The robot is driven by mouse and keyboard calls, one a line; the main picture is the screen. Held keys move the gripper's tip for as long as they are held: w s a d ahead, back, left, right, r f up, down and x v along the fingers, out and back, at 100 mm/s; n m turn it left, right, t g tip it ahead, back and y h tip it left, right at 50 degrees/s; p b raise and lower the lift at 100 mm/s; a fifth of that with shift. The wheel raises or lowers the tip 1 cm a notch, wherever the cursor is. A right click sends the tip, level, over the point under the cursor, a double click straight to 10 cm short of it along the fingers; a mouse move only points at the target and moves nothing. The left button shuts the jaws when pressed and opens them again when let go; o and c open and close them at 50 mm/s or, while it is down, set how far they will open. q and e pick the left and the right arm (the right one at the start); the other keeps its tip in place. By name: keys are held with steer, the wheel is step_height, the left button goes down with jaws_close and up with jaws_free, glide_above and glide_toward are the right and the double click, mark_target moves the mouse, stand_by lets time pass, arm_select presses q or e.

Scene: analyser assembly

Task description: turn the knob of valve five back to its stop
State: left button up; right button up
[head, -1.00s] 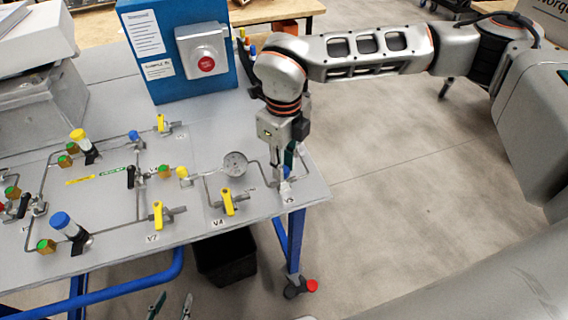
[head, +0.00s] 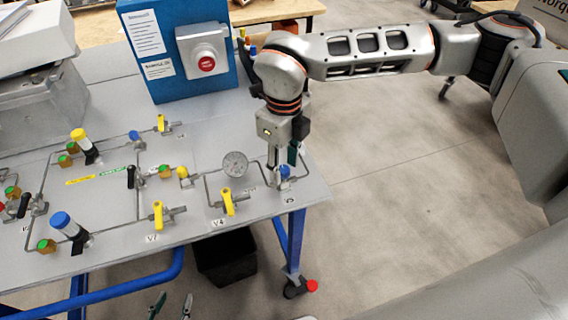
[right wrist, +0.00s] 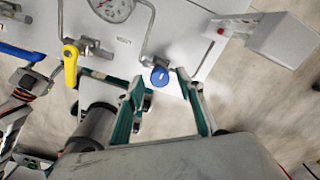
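The knob of valve five is a round blue cap (head: 284,171) near the right edge of the panel, above the V5 label (head: 289,199). It also shows face-on in the right wrist view (right wrist: 160,76). My right gripper (head: 281,163) points down just above and behind this knob. Its two green-edged fingers are apart, and the knob shows between and beyond their tips; I see no contact. The knob's turn position cannot be read. Only the fingertips of my left gripper (head: 172,304) show at the bottom edge, apart and empty, in front of the table.
A pressure gauge (head: 236,164) and the yellow-handled valve V4 (head: 228,202) stand left of the knob. A blue box with a red button (head: 207,64) stands behind. The table's right edge is close to valve five, with open floor beyond.

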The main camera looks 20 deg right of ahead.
mark_target(284, 169)
step_height(284, 169, up, 12)
stand_by(0.4)
steer(key=shift+f, duration=0.1)
stand_by(0.3)
